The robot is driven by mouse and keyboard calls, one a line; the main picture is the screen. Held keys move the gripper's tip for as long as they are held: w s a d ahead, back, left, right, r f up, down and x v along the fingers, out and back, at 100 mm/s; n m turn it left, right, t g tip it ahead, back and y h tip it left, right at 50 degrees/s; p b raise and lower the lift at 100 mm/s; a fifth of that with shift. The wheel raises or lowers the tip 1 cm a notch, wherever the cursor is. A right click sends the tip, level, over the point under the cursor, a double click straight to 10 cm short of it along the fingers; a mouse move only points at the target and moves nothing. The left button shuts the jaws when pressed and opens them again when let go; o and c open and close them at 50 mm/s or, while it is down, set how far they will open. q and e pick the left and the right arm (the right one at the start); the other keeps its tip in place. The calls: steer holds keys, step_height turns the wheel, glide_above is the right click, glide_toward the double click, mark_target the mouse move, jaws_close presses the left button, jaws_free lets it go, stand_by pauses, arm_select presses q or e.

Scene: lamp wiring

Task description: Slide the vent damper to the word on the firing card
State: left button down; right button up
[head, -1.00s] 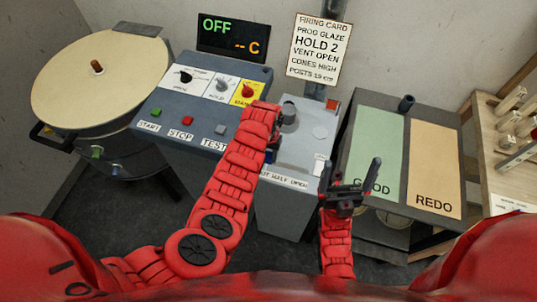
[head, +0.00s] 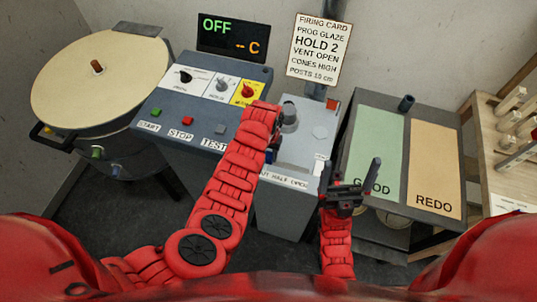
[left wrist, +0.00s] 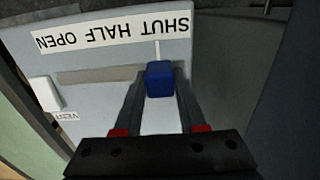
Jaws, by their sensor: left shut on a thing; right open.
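The firing card (head: 318,48) on the back wall reads "VENT OPEN". The vent damper is a blue knob (left wrist: 160,78) in a slot (left wrist: 100,76) on the grey box (head: 292,215). In the left wrist view the label strip (left wrist: 115,35) reads "SHUT HALF OPEN" upside down. The knob with its white pointer line stands at the SHUT end, to the right of HALF and OPEN. My left gripper (left wrist: 158,88) is shut on the knob; in the head view my own forearm largely hides it. My right gripper (head: 351,180) is open and empty, right of the grey box.
A control panel (head: 205,100) with knobs and buttons stands left of the box, under a display (head: 233,37) reading "OFF". A round kiln (head: 100,95) is far left. Green GOOD (head: 375,145) and orange REDO (head: 434,165) areas lie right. The slot towards OPEN looks clear.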

mark_target(292, 167)
arm_select(q)
steer(key=s+d, duration=0.1)
steer(key=d, duration=0.1)
steer(key=d+b, duration=0.1)
steer(key=d, duration=0.2)
steer(key=s+d+b, duration=0.1)
steer(key=d, duration=0.2)
steer(key=shift+s+d+f, duration=0.1)
steer(key=shift+s+d, duration=0.05)
steer(key=shift+s, duration=0.15)
steer(key=shift+s+d, duration=0.2)
steer(key=shift+d, duration=0.2)
steer(key=shift+c, duration=2.4)
jaws_free()
